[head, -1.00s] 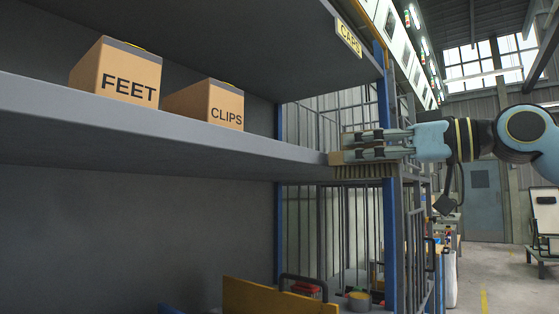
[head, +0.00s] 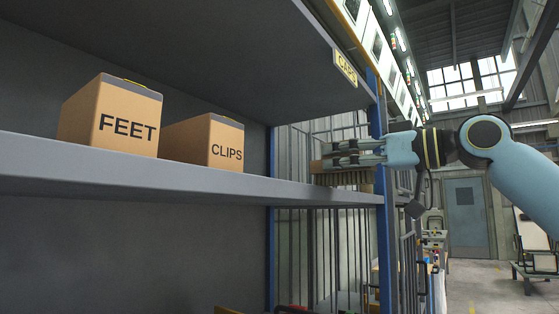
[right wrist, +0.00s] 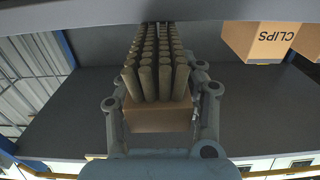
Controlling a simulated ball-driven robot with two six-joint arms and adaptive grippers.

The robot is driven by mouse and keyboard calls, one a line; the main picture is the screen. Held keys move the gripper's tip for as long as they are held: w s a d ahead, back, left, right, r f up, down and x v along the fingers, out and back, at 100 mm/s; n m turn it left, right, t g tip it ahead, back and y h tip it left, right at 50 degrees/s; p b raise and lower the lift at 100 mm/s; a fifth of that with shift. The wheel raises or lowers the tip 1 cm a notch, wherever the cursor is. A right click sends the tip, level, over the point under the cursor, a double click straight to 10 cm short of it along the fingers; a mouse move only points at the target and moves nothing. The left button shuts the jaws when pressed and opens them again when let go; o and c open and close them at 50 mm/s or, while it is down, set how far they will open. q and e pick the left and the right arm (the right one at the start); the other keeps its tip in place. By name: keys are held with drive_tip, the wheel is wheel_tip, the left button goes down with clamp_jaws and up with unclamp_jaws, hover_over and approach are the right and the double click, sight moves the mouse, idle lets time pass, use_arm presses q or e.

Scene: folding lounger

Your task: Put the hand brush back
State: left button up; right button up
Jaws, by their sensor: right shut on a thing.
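The block (right wrist: 158,118) sits between the two fingers. My left gripper is out of view.
A FEET box (head: 112,118) and a CLIPS box (head: 205,142) stand on the board, left of the brush. An upper shelf with a CAPS label (head: 345,68) is overhead. A blue post (head: 382,235) stands close to my right gripper. The board between CLIPS and the brush looks clear.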

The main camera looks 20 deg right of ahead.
drive_tip(key=p+x, duration=0.2)
drive_tip(key=x, duration=0.7)
drive_tip(key=shift+w+a, duration=0.25)
drive_tip(key=shift+a, duration=0.05)
drive_tip(key=p+x, duration=0.1)
drive_tip(key=x, duration=0.2)
drive_tip(key=shift+r+p, duration=0.2)
drive_tip(key=shift+p, duration=0.2)
drive_tip(key=shift+w+a, duration=0.3)
drive_tip(key=shift+s+d+f, duration=0.1)
drive_tip(key=shift+f, duration=0.1)
drive_tip(key=o, duration=0.6)
drive_tip(key=shift+f, duration=0.15)
drive_tip(key=o, duration=0.4)
